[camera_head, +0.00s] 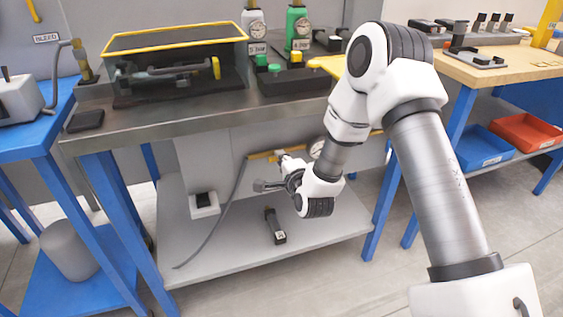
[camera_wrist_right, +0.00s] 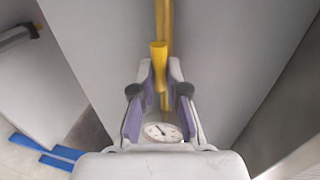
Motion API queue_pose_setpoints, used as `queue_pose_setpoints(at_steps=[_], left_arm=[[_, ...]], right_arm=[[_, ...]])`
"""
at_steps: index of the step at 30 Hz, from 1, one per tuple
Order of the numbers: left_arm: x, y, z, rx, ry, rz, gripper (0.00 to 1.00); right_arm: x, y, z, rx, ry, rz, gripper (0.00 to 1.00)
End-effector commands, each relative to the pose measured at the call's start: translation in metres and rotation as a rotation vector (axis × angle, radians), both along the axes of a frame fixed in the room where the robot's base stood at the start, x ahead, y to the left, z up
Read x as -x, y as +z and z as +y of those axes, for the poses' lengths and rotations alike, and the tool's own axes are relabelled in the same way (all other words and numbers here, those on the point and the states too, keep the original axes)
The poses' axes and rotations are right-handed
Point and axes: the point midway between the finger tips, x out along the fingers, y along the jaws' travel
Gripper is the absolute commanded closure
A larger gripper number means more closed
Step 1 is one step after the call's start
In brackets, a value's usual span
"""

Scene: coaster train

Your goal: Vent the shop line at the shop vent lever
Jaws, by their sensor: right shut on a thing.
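The yellow shop vent lever (camera_wrist_right: 158,58) stands between my right fingers in the right wrist view, in front of a yellow pipe (camera_wrist_right: 164,18). My right gripper (camera_wrist_right: 158,88) is shut on it. In the head view my right gripper (camera_head: 264,186) is under the grey bench top, just below the yellow pipe (camera_head: 262,155); the lever cannot be made out there. A round white gauge (camera_wrist_right: 162,131) sits below the fingers in the wrist view; a gauge by the pipe also shows in the head view (camera_head: 316,148). My left gripper is not in view.
The grey bench top (camera_head: 190,118) overhangs my right gripper. A grey hose (camera_head: 226,208) hangs to the lower shelf (camera_head: 320,232), where a dark tool (camera_head: 274,226) lies. A blue bench leg (camera_head: 380,205) stands right of the gripper. A white box (camera_head: 204,204) is left.

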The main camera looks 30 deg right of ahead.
Motion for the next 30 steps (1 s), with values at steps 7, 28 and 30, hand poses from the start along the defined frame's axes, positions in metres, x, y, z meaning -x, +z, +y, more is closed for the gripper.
queue_pose_setpoints(at_steps=[7,28,30], left_arm=[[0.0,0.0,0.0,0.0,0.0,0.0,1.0],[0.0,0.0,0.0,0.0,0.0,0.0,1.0],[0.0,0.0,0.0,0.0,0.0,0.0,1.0]], right_arm=[[-0.001,0.002,-0.002,-0.013,-0.007,-0.008,1.0],[0.01,0.002,0.001,-0.013,-0.003,-0.002,0.62],[0.022,0.004,0.004,-0.014,-0.003,-0.001,0.62]])
